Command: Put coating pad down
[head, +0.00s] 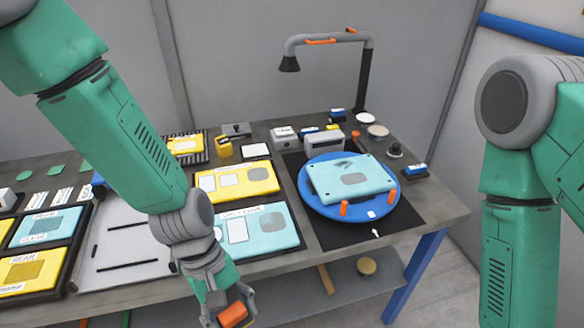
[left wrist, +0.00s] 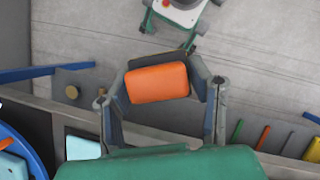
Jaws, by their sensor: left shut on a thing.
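The coating pad is an orange block with a dark layer along one side. It shows at the bottom of the head view (head: 233,314) and in the middle of the left wrist view (left wrist: 157,83). My left gripper (head: 230,312) is shut on it, with one finger on each side in the left wrist view (left wrist: 160,85). It holds the pad in front of the workbench's front edge, clear of the top. My right arm stands at the right of the head view, but its gripper is out of view.
A blue round turntable (head: 312,205) holds a light-blue panel (head: 350,176) on a black mat (head: 332,236). Yellow (head: 236,182) and light-blue (head: 262,229) panels lie left of it. Small boxes and a lamp (head: 365,75) stand behind. A lower shelf (head: 300,297) runs under the bench.

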